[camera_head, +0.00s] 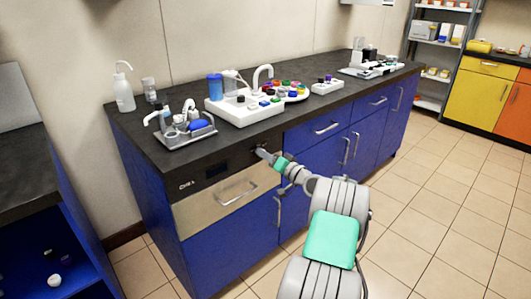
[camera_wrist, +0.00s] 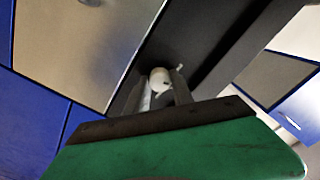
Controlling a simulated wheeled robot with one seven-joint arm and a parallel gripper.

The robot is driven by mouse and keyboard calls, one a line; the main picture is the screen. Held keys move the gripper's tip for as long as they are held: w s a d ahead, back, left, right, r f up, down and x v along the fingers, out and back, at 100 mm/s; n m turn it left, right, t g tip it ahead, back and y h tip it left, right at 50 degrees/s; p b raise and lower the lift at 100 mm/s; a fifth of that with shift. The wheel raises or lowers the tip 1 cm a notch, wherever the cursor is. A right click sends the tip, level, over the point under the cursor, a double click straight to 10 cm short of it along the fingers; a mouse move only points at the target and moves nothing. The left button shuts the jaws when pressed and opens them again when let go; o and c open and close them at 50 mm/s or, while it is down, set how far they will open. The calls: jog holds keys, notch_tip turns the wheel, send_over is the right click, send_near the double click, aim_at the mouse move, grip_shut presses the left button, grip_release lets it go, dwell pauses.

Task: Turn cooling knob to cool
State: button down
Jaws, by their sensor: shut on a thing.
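The cooling knob (camera_wrist: 160,78) is a small pale round knob with a short pointer, on a dark control strip. In the wrist view it sits between the two fingers of my gripper (camera_wrist: 162,95), which are shut on it. In the head view my gripper (camera_head: 266,155) reaches the right end of the dark strip (camera_head: 200,177) below the counter's front edge and covers the knob there. The strip also carries a small dark display and pale lettering, too small to read. Any marks around the knob are hidden or too small to tell.
Below the strip is a metal drawer front (camera_head: 210,208) with a bar handle. Blue cabinets with handles run to the right. The dark countertop (camera_head: 135,132) holds a bottle, a tray of small items and white bioreactor equipment (camera_head: 243,115). The tiled floor at the right is clear.

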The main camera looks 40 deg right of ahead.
jog(key=m+p, duration=0.2)
jog(key=m, duration=0.3)
jog(key=shift+m, duration=0.3)
dwell(0.4)
jog(key=c, duration=1.1)
grip_release()
jog(key=s+p, duration=0.1)
jog(key=s, duration=0.7)
jog(key=shift+d, duration=0.15)
